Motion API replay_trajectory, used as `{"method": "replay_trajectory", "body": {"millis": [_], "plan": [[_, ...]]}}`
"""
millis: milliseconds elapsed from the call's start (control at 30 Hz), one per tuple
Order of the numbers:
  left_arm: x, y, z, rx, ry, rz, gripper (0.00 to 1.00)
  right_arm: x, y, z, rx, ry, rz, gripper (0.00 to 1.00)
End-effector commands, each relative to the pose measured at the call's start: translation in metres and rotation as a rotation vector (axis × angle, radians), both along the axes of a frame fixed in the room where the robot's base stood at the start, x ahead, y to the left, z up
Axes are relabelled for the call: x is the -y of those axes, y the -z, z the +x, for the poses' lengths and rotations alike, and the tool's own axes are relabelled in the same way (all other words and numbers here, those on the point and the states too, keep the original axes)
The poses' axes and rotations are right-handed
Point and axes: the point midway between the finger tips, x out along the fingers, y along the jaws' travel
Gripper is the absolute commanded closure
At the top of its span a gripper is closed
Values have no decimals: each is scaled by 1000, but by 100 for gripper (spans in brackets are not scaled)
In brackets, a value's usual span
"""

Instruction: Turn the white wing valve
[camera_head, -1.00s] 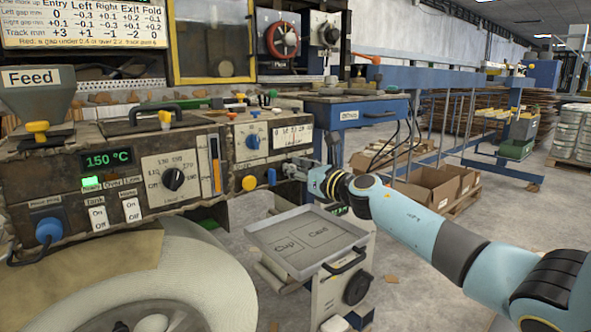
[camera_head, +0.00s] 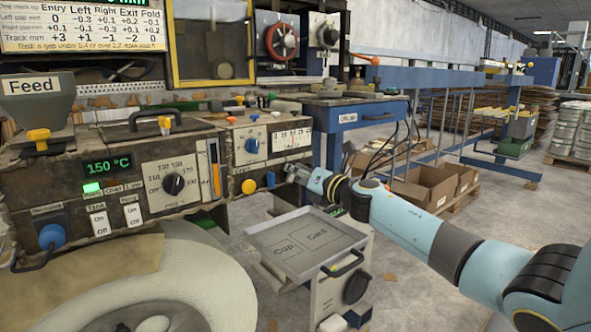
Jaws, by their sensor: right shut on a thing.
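My right arm comes in from the right. Its gripper (camera_head: 289,174) is at the right end of the machine's front panel, just right of a blue knob (camera_head: 270,180). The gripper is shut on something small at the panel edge. This seems to be the white wing valve, but the fingers cover it and its wings cannot be made out. A yellow knob (camera_head: 249,186) sits left of the blue one. My left gripper is not in view.
A grey tray (camera_head: 345,235) marked Cup and Card stands below my right gripper. A black dial (camera_head: 173,185) and a temperature display (camera_head: 108,165) are on the panel. Cardboard boxes (camera_head: 425,190) lie on the floor behind my arm.

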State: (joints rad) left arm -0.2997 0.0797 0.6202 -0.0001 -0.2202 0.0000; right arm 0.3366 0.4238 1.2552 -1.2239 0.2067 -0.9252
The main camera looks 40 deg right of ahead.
Motion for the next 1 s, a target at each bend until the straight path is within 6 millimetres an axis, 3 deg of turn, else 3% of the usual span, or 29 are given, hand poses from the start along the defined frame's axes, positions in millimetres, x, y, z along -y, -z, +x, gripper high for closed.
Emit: {"method": "replay_trajectory", "body": {"millis": [600,1000], "plan": [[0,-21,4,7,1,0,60,5,4,0,-46,2,582,100],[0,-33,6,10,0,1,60,5,8,0,-70,2,875,100]]}}
